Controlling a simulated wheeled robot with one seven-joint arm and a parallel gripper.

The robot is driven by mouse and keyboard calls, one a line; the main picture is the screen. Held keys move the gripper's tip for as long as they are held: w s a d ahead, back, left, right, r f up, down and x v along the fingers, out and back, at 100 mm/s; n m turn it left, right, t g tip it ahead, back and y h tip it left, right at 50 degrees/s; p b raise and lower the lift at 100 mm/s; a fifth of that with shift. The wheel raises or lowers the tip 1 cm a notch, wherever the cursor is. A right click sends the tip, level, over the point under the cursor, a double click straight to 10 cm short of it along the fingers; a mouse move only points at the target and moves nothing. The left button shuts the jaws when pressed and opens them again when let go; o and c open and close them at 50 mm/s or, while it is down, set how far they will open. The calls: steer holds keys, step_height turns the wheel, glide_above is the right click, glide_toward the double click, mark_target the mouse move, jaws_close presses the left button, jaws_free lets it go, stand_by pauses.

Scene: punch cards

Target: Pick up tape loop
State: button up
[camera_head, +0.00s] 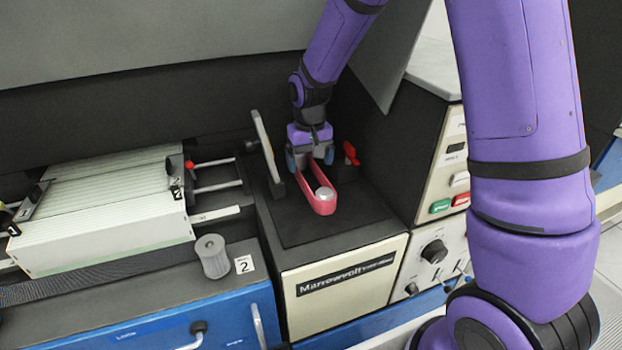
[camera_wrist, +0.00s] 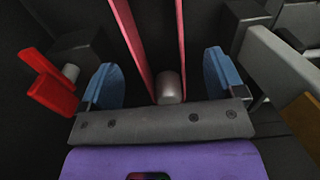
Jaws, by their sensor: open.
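The tape loop (camera_head: 321,207) is a long pinkish-red band on the dark top of the Marrowvolt unit. It runs around a silver roller at its near end (camera_head: 325,194). In the wrist view its two strands (camera_wrist: 179,45) run between my fingers, with a grey roller (camera_wrist: 169,88) between the strands. My gripper (camera_head: 311,158) is open above the far part of the loop, its blue fingertips on either side of the band. It also shows in the wrist view (camera_wrist: 160,88), with gaps between each finger and the strands. The loop's far end is hidden behind my gripper in the head view.
A red lever (camera_head: 350,153) stands close to the right of my gripper. An upright pale plate (camera_head: 266,147) stands close on its left. A card stack (camera_head: 105,220) and a grey cylinder (camera_head: 212,256) lie further left. A control cabinet (camera_head: 445,165) is on the right.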

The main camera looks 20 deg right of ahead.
mark_target(311, 185)
step_height(311, 185, down, 5)
steer(key=shift+s+d+r, duration=0.1)
steer(key=c, duration=1)
